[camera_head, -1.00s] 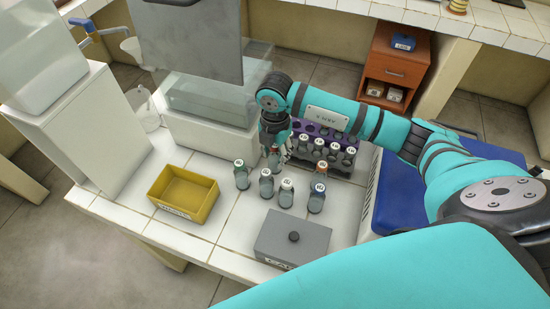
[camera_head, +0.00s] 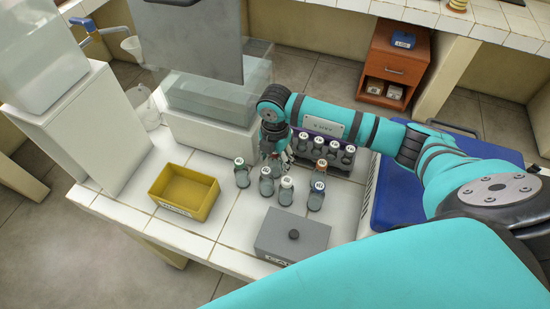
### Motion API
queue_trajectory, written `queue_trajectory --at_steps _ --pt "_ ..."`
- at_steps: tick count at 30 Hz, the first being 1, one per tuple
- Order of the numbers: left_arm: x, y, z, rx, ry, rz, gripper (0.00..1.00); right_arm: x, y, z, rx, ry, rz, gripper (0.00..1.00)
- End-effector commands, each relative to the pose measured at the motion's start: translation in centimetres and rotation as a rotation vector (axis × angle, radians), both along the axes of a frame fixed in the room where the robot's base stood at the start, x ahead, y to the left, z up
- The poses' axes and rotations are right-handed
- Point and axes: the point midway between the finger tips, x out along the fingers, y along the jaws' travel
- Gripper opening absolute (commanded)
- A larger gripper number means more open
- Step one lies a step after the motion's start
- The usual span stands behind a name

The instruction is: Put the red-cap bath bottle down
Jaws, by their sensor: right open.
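My right gripper (camera_head: 274,155) points down just behind the front bottles, beside the purple rack. It is open. A small reddish patch shows by its fingers, but the gripper and its wrist hide most of what is there, so I cannot clearly make out the red-cap bottle. Several grey bottles stand upright on the white tiled bench (camera_head: 225,235): a green-cap one (camera_head: 242,177), two pale-cap ones (camera_head: 266,185) and (camera_head: 286,194), another (camera_head: 316,199), and an orange-cap one (camera_head: 320,174). My left gripper is not in view.
The purple rack (camera_head: 318,134) holds several bottles, partly behind my right arm. A yellow bin (camera_head: 184,194) is at the left and a grey lidded box (camera_head: 292,240) in front. A clear water bath (camera_head: 215,100) stands behind. Tiles between bin and bottles are clear.

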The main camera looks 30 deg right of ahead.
Motion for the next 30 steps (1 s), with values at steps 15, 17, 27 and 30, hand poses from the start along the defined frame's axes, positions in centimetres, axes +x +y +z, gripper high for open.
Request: queue_trajectory --at_steps 15,17,27,30 --pt "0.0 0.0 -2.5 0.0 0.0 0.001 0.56 0.1 0.0 7.5 0.001 -0.008 0.002 0.6" --pt "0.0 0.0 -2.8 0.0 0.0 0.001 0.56 0.2 0.0 8.7 0.001 -0.006 0.001 0.6" --pt "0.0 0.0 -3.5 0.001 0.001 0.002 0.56 0.0 0.0 12.2 0.0 -0.001 0.0 0.6" --pt "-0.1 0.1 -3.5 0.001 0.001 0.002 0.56 0.0 0.0 12.3 0.0 0.0 0.0 0.6"
